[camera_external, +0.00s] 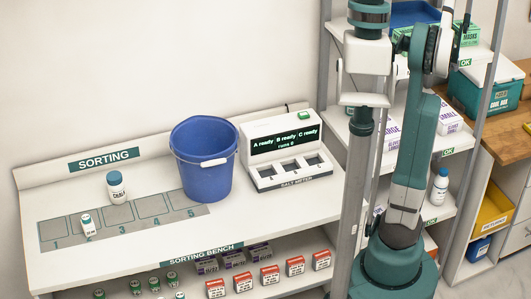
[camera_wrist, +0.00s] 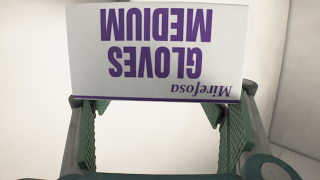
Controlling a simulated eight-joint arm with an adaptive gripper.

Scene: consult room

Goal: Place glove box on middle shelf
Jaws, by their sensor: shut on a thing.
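In the wrist view, my gripper (camera_wrist: 160,105) has its two green fingers on either side of a white glove box (camera_wrist: 165,50). The box is held between them. Its purple print, upside down in this view, reads GLOVES MEDIUM. I cannot make out this box in the external view, where the end of my arm is cut off at the top edge. The middle shelf (camera_external: 433,205) of the rack, marked OK, holds a glove box at left (camera_external: 390,128), partly hidden by my arm, and one at right (camera_external: 450,116). My arm hides much of the space between them.
A white bottle (camera_external: 439,187) stands lower on the rack. Rack posts (camera_external: 494,70) stand close to my arm. The sorting bench (camera_external: 110,262) at left holds a blue bucket (camera_external: 203,165).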

